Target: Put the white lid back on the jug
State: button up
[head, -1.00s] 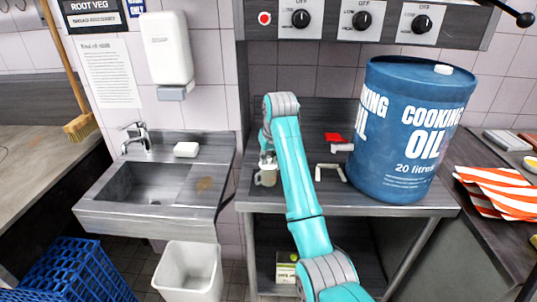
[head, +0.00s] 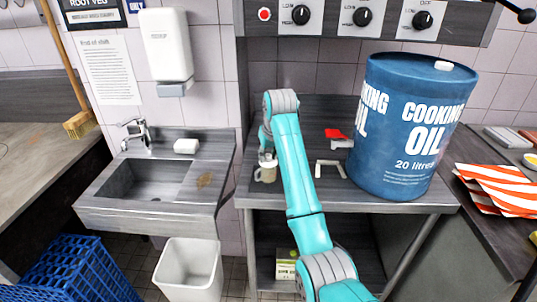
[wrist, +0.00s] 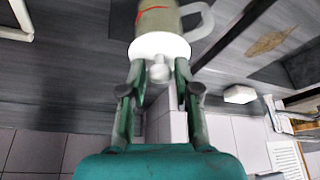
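The jug (head: 266,175) is beige with a pale handle on its left and stands on the grey counter. In the wrist view the jug (wrist: 158,22) appears upside down, olive-beige with a red line. The white lid (wrist: 148,45) lies across the jug's mouth and appears to touch it; its round knob points toward my gripper. My gripper (wrist: 160,78) is open, one finger on each side of the knob, with gaps showing between. In the head view the lid (head: 268,162) is small at the jug's top, and my arm partly hides the gripper.
A large blue cooking oil drum (head: 408,130) stands right of my arm on the counter. A pale bracket-shaped handle (head: 330,165) and a red item (head: 336,134) lie between. A sink (head: 150,185) is to the left, with a white bin (head: 190,270) below.

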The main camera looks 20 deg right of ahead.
jog(key=shift+o, duration=0.7)
